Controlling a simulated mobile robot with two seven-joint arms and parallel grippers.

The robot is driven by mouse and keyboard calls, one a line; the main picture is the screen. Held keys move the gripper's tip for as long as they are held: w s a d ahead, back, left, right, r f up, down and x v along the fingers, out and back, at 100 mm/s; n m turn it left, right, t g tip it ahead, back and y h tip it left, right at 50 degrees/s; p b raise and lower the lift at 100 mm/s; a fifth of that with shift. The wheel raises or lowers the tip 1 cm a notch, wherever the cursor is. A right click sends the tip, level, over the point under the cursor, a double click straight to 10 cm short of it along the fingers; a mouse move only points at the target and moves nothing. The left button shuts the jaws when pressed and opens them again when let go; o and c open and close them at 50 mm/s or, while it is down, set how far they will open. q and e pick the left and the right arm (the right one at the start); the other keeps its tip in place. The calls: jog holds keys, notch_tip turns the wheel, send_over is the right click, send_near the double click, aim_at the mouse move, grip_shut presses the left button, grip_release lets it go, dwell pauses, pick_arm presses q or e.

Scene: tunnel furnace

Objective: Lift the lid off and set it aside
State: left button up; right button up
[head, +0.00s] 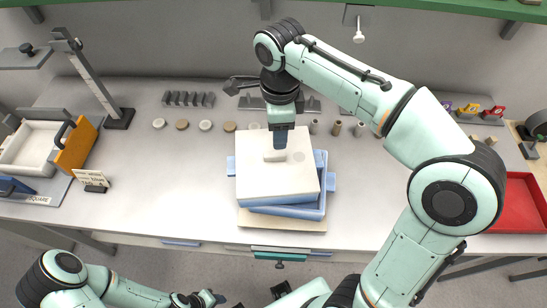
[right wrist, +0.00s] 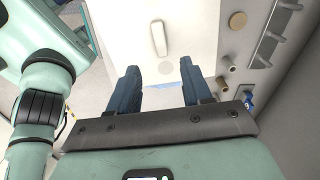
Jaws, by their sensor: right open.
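The lid (head: 262,182) is a cream square slab with a blue edge and a pale bar handle (head: 275,155) on top. It lies over a blue box (head: 328,180), turned slightly relative to it, so the box shows at the right and front. My right gripper (head: 280,142) points down over the handle. In the right wrist view its dark jaws (right wrist: 160,70) are open and empty, with the handle (right wrist: 158,38) beyond the fingertips. My left gripper (head: 207,299) is low at the bottom edge, away from the lid; its jaws are too small to read.
The box stands on a cream board (head: 270,222) at the table's front edge. Bare table (head: 175,190) lies to the left. A row of discs and small cylinders runs behind.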

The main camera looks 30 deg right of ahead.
aim_at(275, 154)
notch_tip(275, 154, down, 4)
jog(key=shift+w+r, duration=0.1)
jog(key=f, duration=0.3)
jog(key=f+b, duration=0.1)
jog(key=shift+a+f, duration=0.35)
jog(key=shift+w, duration=0.1)
grip_shut()
